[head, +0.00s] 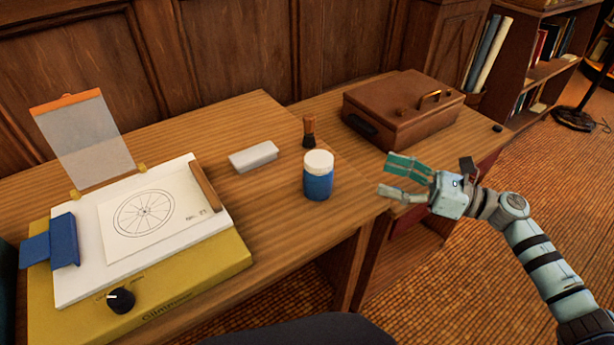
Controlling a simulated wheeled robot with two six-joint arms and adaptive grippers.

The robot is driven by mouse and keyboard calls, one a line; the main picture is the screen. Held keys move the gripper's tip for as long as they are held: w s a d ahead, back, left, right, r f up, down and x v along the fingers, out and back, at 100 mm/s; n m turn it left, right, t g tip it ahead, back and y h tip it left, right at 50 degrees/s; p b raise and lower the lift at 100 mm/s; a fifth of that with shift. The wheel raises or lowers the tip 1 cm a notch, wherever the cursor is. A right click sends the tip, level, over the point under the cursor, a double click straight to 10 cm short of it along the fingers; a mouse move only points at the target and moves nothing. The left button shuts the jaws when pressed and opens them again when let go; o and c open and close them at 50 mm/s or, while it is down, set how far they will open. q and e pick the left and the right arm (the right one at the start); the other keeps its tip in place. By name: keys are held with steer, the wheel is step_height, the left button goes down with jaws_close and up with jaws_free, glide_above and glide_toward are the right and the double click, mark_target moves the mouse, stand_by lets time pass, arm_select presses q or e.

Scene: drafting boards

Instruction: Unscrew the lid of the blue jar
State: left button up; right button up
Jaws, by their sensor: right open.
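The blue jar (318,185) stands upright on the wooden desk, right of the middle. Its white lid (319,162) sits on top of it. My right gripper (389,178) is open and empty, to the right of the jar and apart from it, with its fingers pointing left. My left gripper is not in view.
A brown case (402,112) stands at the back right. A brush (309,132) and a grey-white block (253,157) are behind the jar. A yellow drafting board (200,275) with a drawing (160,213) fills the left. Bare desk (262,205) lies left of the jar.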

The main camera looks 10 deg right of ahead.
steer(key=a+n, duration=0.1)
steer(key=a+r+n+g, duration=0.1)
steer(key=a, duration=0.1)
steer(key=shift+w+n+g+y, duration=0.1)
steer(key=shift+n+g+y, duration=0.2)
steer(key=shift+n, duration=0.1)
glide_toward(319, 159)
steer(key=shift+w+a+f+p, duration=0.2)
steer(key=shift+w+a+f, duration=0.1)
steer(key=shift+a, duration=0.25)
steer(key=shift+w+a+f+p, duration=0.2)
steer(key=shift+w+a, duration=0.15)
steer(key=shift+a, duration=0.2)
steer(key=x, duration=0.7)
steer(key=shift+w+a, duration=0.2)
steer(key=shift+a, duration=0.1)
steer(key=shift+d, duration=0.1)
steer(key=c, duration=0.6)
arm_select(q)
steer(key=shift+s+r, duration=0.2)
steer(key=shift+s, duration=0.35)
arm_select(e)
jaws_close()
